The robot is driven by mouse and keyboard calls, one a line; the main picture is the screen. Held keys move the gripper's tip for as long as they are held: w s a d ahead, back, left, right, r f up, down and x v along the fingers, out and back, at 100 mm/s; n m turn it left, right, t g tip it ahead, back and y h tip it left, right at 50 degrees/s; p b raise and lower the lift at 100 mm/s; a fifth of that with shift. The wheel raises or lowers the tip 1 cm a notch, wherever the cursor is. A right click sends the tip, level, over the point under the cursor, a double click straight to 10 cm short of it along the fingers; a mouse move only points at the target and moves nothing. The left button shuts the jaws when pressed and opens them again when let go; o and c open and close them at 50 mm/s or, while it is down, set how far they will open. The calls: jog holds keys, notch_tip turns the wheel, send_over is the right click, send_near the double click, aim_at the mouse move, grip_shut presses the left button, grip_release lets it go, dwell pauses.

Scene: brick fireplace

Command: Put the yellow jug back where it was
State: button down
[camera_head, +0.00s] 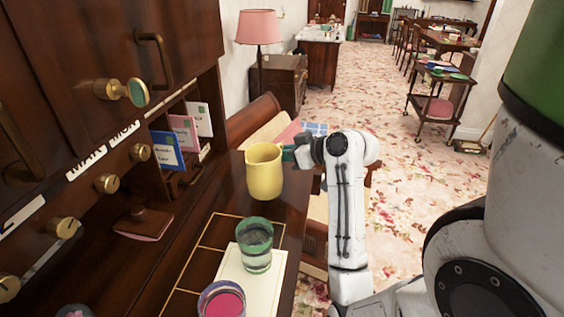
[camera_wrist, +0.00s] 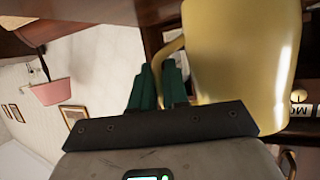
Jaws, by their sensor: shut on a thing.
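The yellow jug (camera_head: 264,172) is upright at the far end of the dark wooden desk in the head view. I cannot tell whether its base touches the desktop. My gripper (camera_head: 291,154) is at the jug's right side, with green fingers. In the wrist view the jug (camera_wrist: 243,50) fills the upper right, and my green fingers (camera_wrist: 160,85) are shut on its handle (camera_wrist: 170,50). The fingertips are partly hidden where they meet the handle.
A glass with a green rim (camera_head: 255,245) and a glass with pink contents (camera_head: 222,300) stand near a cream sheet (camera_head: 272,282). The cabinet (camera_head: 120,50) with knobs rises on the left. Cards (camera_head: 183,133) stand in its slots. Open floor lies right of the desk.

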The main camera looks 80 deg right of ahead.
jog(key=shift+f+p, duration=0.4)
jog(key=shift+f, duration=1.05)
jog(key=c, duration=1.1)
grip_release()
jog(key=shift+f, duration=0.1)
jog(key=b+v, duration=0.1)
jog(key=v, duration=1.1)
jog(key=shift+a, duration=0.1)
jog(key=shift+s, duration=0.1)
